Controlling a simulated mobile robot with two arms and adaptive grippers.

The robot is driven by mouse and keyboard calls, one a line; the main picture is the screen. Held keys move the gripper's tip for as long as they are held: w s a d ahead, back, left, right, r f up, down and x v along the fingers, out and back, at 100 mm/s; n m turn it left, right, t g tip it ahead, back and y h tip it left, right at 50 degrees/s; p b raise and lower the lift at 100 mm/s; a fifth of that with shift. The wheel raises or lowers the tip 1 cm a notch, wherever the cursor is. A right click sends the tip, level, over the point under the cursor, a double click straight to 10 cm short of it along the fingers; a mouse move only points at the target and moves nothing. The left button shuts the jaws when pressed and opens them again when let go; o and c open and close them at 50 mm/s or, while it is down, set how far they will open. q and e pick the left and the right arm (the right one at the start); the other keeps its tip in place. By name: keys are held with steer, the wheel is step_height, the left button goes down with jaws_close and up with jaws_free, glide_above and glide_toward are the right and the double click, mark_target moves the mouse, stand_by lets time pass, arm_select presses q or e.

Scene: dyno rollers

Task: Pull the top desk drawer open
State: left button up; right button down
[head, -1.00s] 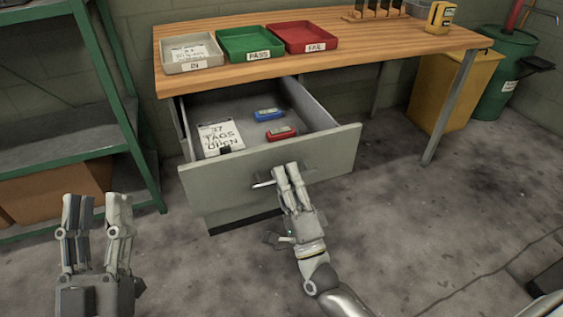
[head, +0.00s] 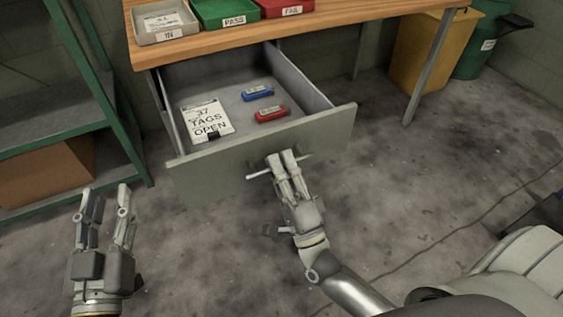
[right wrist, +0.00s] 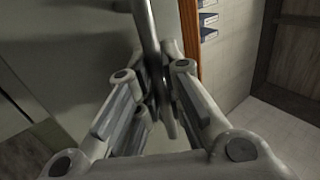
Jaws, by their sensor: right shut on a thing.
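The top desk drawer (head: 215,170) stands well open under the wooden desk top. Its light bar handle (head: 258,174) is on the front panel. My right gripper (head: 282,160) is shut on that handle, its fingers hiding the middle of the bar. In the right wrist view the handle (right wrist: 149,40) runs between the fingertips of the gripper (right wrist: 158,85). Inside the drawer lie a card reading "TAGS OPEN" (head: 207,118), a blue item (head: 257,93) and a red item (head: 271,113). My left gripper (head: 107,195) is open and empty, left of the drawer.
On the desk (head: 330,12) stand a grey tray (head: 165,36), a green PASS tray (head: 212,22) and a red FAIL tray (head: 285,10). A green shelf (head: 60,134) with a cardboard box stands left. A yellow bin (head: 425,50) is at the right. Floor before the drawer is clear.

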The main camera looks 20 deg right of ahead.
steer(key=c, duration=1.8)
jaws_free()
steer(key=v, duration=1.2)
